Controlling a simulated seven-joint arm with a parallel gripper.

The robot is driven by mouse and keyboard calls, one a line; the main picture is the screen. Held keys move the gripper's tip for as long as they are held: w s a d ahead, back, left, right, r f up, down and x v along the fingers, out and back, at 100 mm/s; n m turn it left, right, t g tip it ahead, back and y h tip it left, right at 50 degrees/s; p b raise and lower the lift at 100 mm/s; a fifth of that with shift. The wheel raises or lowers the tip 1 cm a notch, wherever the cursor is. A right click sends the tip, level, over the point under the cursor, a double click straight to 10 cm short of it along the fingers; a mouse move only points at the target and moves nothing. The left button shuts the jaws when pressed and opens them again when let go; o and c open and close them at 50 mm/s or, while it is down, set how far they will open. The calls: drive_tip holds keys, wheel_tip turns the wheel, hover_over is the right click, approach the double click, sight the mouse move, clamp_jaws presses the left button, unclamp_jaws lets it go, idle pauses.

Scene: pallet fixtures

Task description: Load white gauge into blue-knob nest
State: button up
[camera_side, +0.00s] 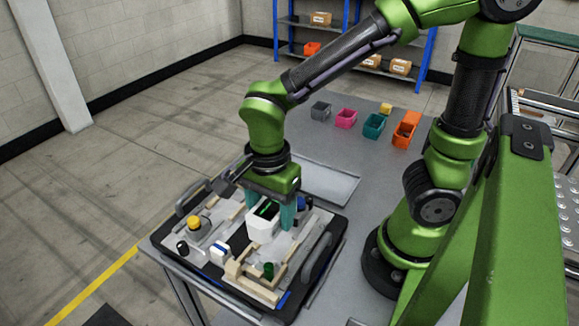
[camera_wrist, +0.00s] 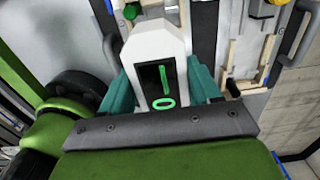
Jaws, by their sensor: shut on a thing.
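The white gauge (camera_side: 262,226) has a black face with green marks. My gripper (camera_side: 271,214) is shut on it, one teal finger on each side, above the pallet fixture (camera_side: 160,244). The wrist view shows the gauge (camera_wrist: 154,40) upright between the teal fingers (camera_wrist: 162,88). A dark blue part (camera_side: 304,203) shows just right of my gripper; I cannot tell whether it is the blue knob. The nest under the gauge is hidden by the gauge and my gripper. I cannot tell whether the gauge touches the fixture.
The fixture holds a yellow knob (camera_side: 194,223), a black knob (camera_side: 182,247), a blue-and-white block (camera_side: 220,251), a green peg (camera_side: 268,270) and wooden rails. Grey handles (camera_side: 317,256) rise at its sides. Small coloured bins (camera_side: 373,126) stand at the table's back.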

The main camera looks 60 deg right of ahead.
drive_tip(key=shift+f, duration=3.3)
drive_tip(key=shift+f, duration=0.3)
drive_tip(key=shift+f, duration=0.55)
drive_tip(key=o, duration=1.2)
drive_tip(key=shift+o, duration=0.2)
wheel_tip(320, 180, up, 17)
drive_tip(key=shift+f, duration=0.1)
